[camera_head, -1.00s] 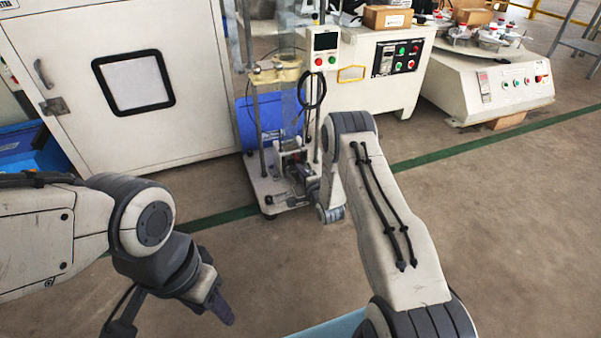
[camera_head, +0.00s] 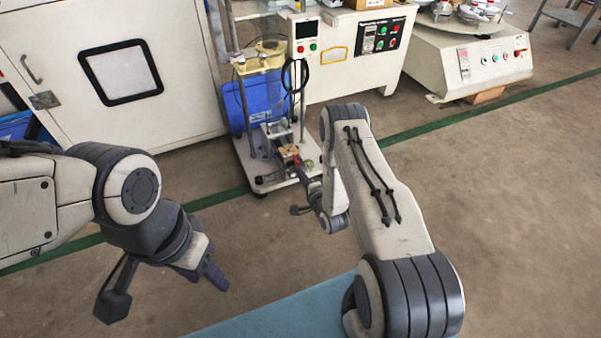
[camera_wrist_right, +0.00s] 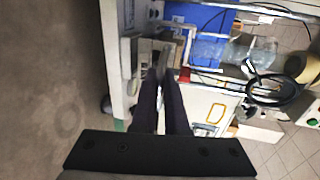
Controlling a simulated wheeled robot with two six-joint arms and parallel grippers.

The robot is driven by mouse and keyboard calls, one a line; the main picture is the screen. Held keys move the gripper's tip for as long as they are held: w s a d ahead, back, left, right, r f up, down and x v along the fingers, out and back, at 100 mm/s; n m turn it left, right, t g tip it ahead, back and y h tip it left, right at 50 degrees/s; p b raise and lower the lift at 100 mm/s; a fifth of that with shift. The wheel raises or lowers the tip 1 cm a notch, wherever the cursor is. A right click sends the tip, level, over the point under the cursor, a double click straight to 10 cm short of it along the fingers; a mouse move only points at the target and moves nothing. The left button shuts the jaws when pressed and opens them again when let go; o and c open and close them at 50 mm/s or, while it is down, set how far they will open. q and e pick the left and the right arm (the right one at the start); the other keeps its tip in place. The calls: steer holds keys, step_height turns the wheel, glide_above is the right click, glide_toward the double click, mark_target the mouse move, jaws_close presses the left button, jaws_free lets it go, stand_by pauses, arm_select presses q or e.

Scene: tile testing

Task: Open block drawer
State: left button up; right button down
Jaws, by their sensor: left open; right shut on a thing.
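The block drawer (camera_head: 286,153) is a small grey and brass-coloured mechanism low on the white-based testing stand (camera_head: 262,178). My right gripper (camera_head: 300,170) reaches it from the front and is shut at its near end. In the right wrist view, the dark fingers of my right gripper (camera_wrist_right: 164,76) close together on a narrow part of the drawer, whose gripped end is mostly hidden between them. A brass-coloured piece and a small red part show just beyond the fingers in the head view. My left gripper (camera_head: 212,272) is open and empty above the floor, away from the stand.
A control box (camera_head: 305,36) with a looped black cable is above the drawer. A white cabinet (camera_head: 185,95) stands left, other machines (camera_head: 480,55) right. The floor (camera_head: 500,200) in front is clear.

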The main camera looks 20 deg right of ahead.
steer(key=c, duration=1.2)
jaws_free()
steer(key=shift+d, duration=0.1)
steer(key=shift+c, duration=0.2)
steer(key=p+v, duration=0.6)
steer(key=v, duration=0.4)
steer(key=shift+s, duration=0.2)
